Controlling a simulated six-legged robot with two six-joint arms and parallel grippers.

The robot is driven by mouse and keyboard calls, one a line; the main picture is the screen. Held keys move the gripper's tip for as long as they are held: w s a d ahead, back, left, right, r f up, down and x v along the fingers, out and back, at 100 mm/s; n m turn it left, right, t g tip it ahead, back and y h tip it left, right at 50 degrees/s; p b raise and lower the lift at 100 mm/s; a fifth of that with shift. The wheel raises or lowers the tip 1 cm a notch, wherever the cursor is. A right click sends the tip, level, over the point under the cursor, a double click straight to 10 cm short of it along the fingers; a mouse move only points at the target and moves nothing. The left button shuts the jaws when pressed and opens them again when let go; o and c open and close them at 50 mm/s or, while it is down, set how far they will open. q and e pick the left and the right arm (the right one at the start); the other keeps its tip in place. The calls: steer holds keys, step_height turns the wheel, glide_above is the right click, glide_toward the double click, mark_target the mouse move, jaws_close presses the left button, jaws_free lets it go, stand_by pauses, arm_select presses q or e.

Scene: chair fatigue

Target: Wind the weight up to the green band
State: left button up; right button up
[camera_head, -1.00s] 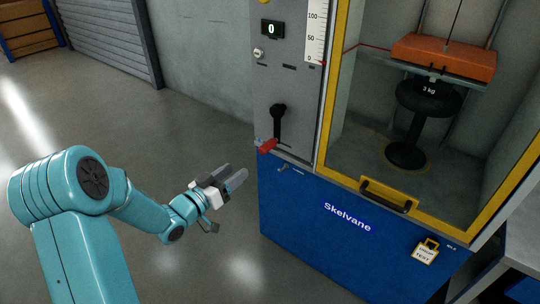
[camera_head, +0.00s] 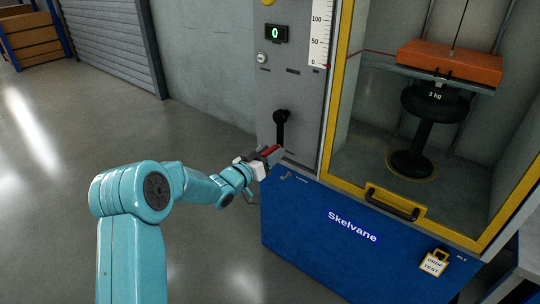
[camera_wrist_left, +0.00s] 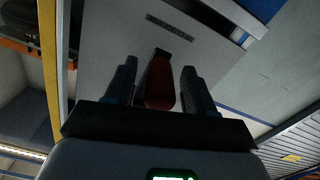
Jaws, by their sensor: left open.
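The crank (camera_head: 280,125) is a black arm on the grey panel, hanging down to a red handle (camera_head: 268,152). My left gripper (camera_head: 273,155) is at the red handle. In the left wrist view the red handle (camera_wrist_left: 160,82) stands between the two open fingers (camera_wrist_left: 158,88), with a gap visible on at least one side. The orange weight (camera_head: 450,63) hangs by a thin cable inside the yellow-framed case, above a black stool (camera_head: 415,130). A "3 kg" label shows below it. My right gripper is out of view.
A green display (camera_head: 276,33) reads 0. The case door has a dark handle (camera_head: 392,204). The blue base (camera_head: 310,225) carries a yellow "drop test" tag (camera_head: 434,262). The floor (camera_head: 60,160) at the left is clear.

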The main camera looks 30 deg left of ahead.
arm_select(q)
steer(key=shift+w, duration=0.2)
jaws_close()
steer(key=shift+a+m+b, duration=0.3)
steer(key=shift+a+m, duration=0.05)
steer(key=shift+m, duration=0.05)
